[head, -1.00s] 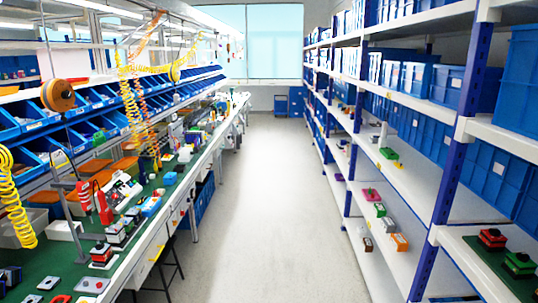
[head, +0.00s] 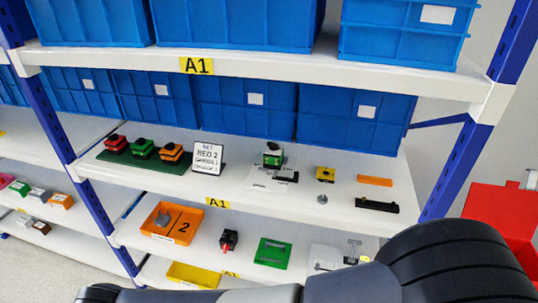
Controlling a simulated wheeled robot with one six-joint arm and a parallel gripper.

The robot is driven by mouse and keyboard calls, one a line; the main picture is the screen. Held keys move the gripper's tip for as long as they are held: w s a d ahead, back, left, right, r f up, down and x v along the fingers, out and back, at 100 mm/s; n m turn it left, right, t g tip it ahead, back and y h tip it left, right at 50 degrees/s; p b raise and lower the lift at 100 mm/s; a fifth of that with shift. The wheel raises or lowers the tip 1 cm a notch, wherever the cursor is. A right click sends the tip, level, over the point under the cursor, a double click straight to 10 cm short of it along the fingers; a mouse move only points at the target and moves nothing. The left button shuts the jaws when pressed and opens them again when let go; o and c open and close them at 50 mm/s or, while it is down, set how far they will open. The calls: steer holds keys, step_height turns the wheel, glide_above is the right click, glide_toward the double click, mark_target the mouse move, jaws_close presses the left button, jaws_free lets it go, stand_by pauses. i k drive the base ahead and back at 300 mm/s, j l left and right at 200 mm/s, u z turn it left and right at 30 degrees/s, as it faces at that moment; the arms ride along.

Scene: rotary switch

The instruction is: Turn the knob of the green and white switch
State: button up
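A green and white switch (head: 273,154) with a dark top stands on a white sheet on the middle shelf, right of the small sign. Its knob is too small to tell which way it points. My gripper is not in view. Grey and black links of my own arm cross the bottom of the head view, well in front of the shelf and apart from the switch.
Left of the switch, a dark green board (head: 145,164) holds red, green and orange switches, beside a white sign (head: 208,157). A yellow block (head: 325,174) and orange bar (head: 374,181) lie right. Blue crates (head: 247,106) stand behind. An orange tray (head: 160,237) sits below.

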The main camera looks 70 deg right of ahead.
mark_target(273, 146)
steer(key=z, duration=2.55)
steer(key=i+j+z, duration=0.4)
steer(key=j, duration=0.25)
steer(key=k, duration=0.9)
steer(key=i, duration=1.05)
